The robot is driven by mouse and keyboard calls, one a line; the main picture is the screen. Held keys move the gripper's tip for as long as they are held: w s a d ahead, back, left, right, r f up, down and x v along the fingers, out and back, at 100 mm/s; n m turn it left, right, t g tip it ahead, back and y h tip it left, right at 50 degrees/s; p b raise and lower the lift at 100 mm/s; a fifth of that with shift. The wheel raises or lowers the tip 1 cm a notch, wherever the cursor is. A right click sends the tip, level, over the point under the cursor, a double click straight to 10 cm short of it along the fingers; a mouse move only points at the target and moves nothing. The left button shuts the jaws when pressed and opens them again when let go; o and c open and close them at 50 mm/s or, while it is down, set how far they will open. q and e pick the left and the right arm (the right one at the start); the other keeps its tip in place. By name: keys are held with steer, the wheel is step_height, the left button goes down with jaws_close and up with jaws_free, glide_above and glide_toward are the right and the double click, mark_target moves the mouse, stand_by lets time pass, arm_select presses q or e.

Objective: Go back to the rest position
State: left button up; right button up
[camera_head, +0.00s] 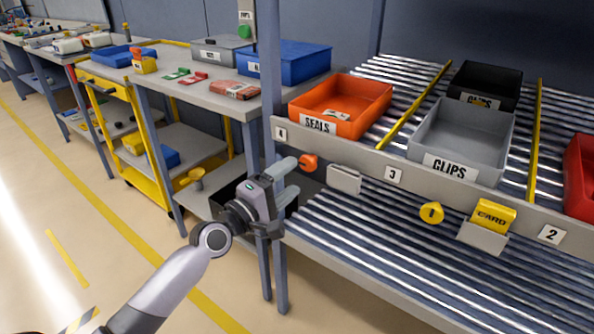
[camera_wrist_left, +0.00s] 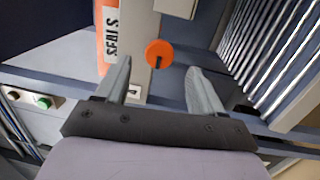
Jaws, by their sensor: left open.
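My left gripper (camera_head: 288,172) is open in the head view, in front of the rack's left end. Its two grey fingers also show apart in the left wrist view (camera_wrist_left: 160,88), with nothing held between them. A round orange knob (camera_head: 308,162) on the rack's front rail is close by the fingertips; in the left wrist view the knob (camera_wrist_left: 159,54) appears beyond the gap between the fingers. I cannot tell whether a finger touches it. My right gripper is in neither view.
The roller rack holds an orange SEALS bin (camera_head: 345,104), a grey CLIPS bin (camera_head: 462,135) and a black bin (camera_head: 484,84). Workbenches stand left; the floor is open.

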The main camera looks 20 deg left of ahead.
arm_select(q)
steer(key=shift+v, duration=0.8)
steer(key=s+d+f+m+g+y, duration=0.2)
steer(key=s+f+m+g+y, duration=0.4)
steer(key=s+f+m, duration=1.45)
steer(key=s+a+r+n+g+h+p, duration=0.1)
steer(key=s+r+n+p, duration=0.3)
steer(key=p, duration=0.8)
step_height(320, 180, up, 3)
steer(key=shift+s+r+p, duration=0.2)
steer(key=shift+s+p, duration=0.1)
steer(key=shift+s, duration=0.8)
